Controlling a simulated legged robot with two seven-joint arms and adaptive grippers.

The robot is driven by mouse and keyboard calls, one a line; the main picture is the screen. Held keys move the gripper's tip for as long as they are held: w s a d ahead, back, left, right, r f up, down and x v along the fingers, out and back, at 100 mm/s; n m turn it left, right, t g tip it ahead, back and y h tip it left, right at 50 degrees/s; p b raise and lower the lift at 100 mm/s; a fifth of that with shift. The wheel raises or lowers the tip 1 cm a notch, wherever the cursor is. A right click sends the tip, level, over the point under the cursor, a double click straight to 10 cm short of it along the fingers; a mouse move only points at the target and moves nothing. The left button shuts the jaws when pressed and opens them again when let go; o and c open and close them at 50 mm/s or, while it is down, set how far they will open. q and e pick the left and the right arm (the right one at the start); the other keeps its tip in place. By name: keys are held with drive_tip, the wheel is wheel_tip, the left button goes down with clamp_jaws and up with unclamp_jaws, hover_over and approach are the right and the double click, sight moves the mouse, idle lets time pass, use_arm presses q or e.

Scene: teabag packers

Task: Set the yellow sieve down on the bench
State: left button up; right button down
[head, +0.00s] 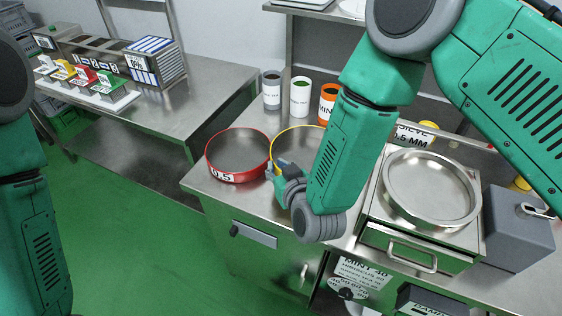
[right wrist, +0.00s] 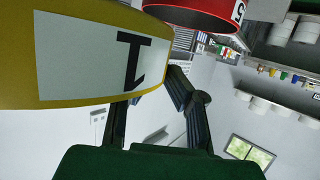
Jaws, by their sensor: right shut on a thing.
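The yellow sieve (head: 298,146) is a round pan with a yellow rim, at the bench's left part, right beside the red sieve. My right forearm hides its right and near side. In the right wrist view the yellow sieve (right wrist: 20,60) fills the upper left, with a white label marked 1. My right gripper (head: 278,174) is shut on its near wall; its dark fingers (right wrist: 160,90) also show in the right wrist view. The sieve looks about level; I cannot tell whether its base touches the steel bench (head: 215,192). My left arm shows at the left edge, its gripper out of view.
The red sieve (head: 238,152), marked 0.5, sits close by on the left. Several labelled canisters (head: 300,98) stand behind. A steel sifter with a round pan (head: 430,188) and a grey box (head: 517,228) are to the right. A side table (head: 150,122) holds teabag boxes.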

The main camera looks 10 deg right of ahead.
drive_tip(key=shift+w+d+f+b, duration=0.1)
drive_tip(key=shift+d+f+b, duration=0.1)
drive_tip(key=shift+f, duration=0.15)
drive_tip(key=shift+w+d+f+b, duration=0.1)
drive_tip(key=shift+f+b, duration=0.1)
drive_tip(key=shift+f, duration=0.1)
drive_tip(key=f+b, duration=0.2)
drive_tip(key=d+f+b, duration=0.1)
drive_tip(key=f+b, duration=0.1)
drive_tip(key=f, duration=0.1)
drive_tip(key=shift+a+f+b, duration=0.25)
drive_tip(key=shift+f+b, duration=0.2)
drive_tip(key=shift+f, duration=0.1)
drive_tip(key=shift+a+f, duration=0.1)
drive_tip(key=shift+a, duration=0.2)
drive_tip(key=shift+d, duration=0.4)
drive_tip(key=shift+d+f, duration=0.1)
drive_tip(key=shift+f, duration=0.05)
drive_tip(key=shift+s+f, duration=0.1)
